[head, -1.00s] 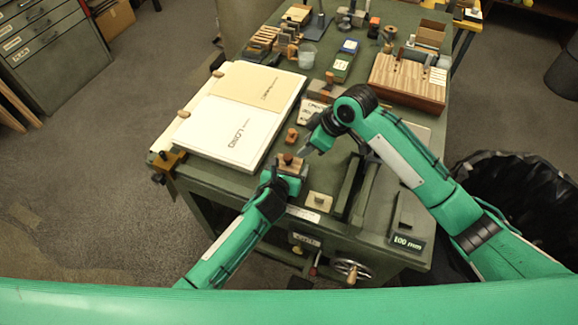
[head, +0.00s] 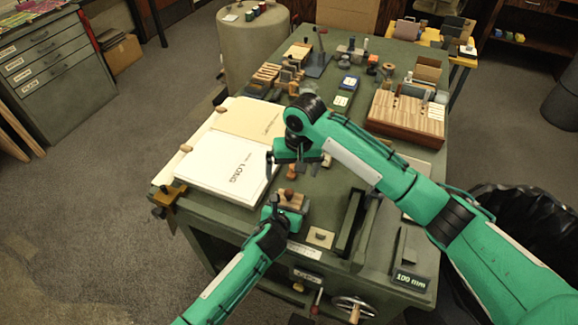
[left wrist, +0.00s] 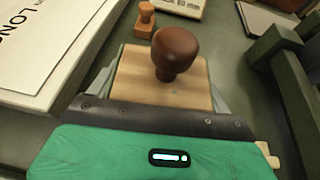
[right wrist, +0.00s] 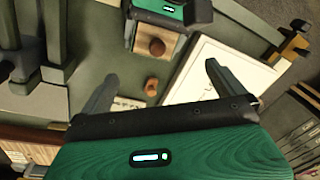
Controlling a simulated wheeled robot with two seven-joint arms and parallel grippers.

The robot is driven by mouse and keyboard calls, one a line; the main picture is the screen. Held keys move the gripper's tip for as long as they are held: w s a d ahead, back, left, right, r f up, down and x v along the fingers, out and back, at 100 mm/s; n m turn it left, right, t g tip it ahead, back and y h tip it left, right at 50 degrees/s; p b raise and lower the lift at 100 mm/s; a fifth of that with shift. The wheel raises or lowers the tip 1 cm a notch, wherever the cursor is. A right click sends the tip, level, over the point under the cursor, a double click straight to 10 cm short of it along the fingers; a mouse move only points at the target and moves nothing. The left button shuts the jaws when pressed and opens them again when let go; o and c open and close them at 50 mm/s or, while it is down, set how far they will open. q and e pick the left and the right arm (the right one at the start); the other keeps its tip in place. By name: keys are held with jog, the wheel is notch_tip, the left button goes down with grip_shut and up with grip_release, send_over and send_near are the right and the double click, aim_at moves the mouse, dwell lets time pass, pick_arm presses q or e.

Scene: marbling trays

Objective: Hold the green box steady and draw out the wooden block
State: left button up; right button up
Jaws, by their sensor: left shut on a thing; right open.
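The wooden block (head: 291,201), pale-topped with a round brown knob, stands near the bench's front edge. In the left wrist view the block (left wrist: 140,82) lies straight ahead, its knob (left wrist: 175,52) upright. My left gripper (head: 277,212) is shut at its near end; grey-green strips flank the block, and I cannot tell green box from fingers there. The right wrist view shows the block (right wrist: 152,48) beside my left gripper. My right gripper (right wrist: 158,88) is open and empty, above the bench behind the block, with a small wooden stamp (right wrist: 151,87) below between its fingers.
A white LONG sheet (head: 225,170) lies on a board to the left. A dark upright frame (head: 352,222) and a 100 mm display (head: 411,280) stand to the right. A striped wooden organiser (head: 408,118) stands behind my right arm.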

aim_at(289, 191)
jog(key=f+m, duration=0.1)
jog(key=f, duration=0.2)
jog(key=f+m+h, duration=0.1)
jog(key=f, duration=0.3)
jog(key=a+f+m, duration=0.1)
jog(key=f, duration=0.3)
jog(key=shift+w+m, duration=0.1)
jog(key=shift+m, duration=0.3)
jog(key=c, duration=1.3)
jog(key=shift+c, duration=0.3)
jog(key=shift+r, duration=0.4)
jog(key=shift+r, duration=3.35)
